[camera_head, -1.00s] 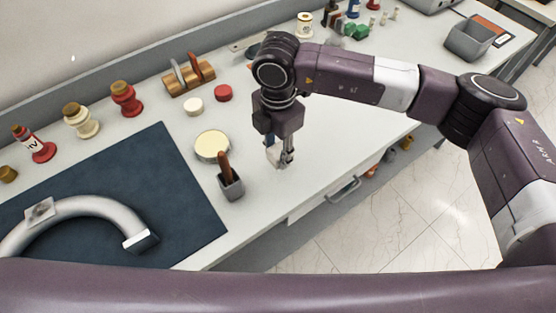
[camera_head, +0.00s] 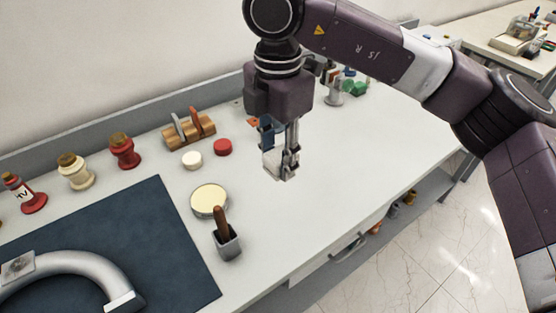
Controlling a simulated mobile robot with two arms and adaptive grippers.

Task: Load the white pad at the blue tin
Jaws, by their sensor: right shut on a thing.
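My right gripper (camera_head: 284,168) is shut on a small whitish block, which looks like the white pad (camera_head: 271,161). It hangs over the bare bench, right of the round tin; its fingers partly cover the pad. I see no clear blue tin now; the space behind the right wrist is hidden. A dark blue patch beside the fingers looks like part of the gripper. A round, shallow tin with a cream top (camera_head: 209,201) stands on the bench beside the dark mat. My left gripper is not in view.
A curved pipe (camera_head: 70,268) lies on the dark mat (camera_head: 150,215). The bench right of the gripper is clear.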

